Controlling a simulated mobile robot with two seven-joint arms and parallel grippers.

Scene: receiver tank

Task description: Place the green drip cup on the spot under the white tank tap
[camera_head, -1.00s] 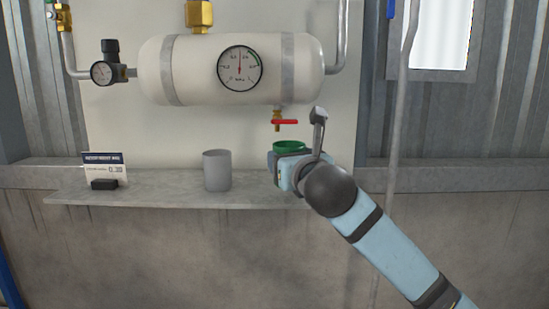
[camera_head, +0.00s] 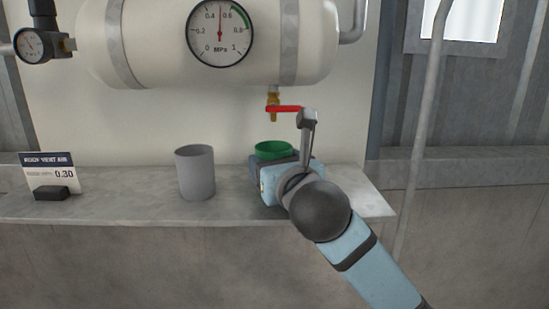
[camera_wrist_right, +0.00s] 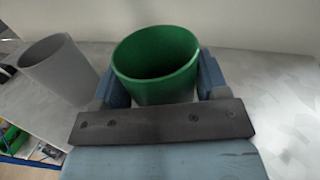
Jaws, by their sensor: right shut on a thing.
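The green drip cup (camera_head: 273,149) is upright below the tap, its lower part hidden behind my right gripper in the head view. My right gripper (camera_head: 272,163) is shut on the cup; in the right wrist view the green cup (camera_wrist_right: 156,62) stands between its two blue fingers. The white tank (camera_head: 165,45) hangs above, and its brass tap (camera_head: 273,104) with a red handle is just above the cup. I cannot tell whether the cup's base touches the shelf. The spot under the tap is hidden. My left gripper is not in view.
A grey cup (camera_head: 195,172) stands on the shelf (camera_head: 120,207) to the left of the gripper. A sign reading 0.30 (camera_head: 51,172) stands at the far left. The shelf between sign and grey cup is clear. A grey pipe (camera_head: 425,110) runs down at right.

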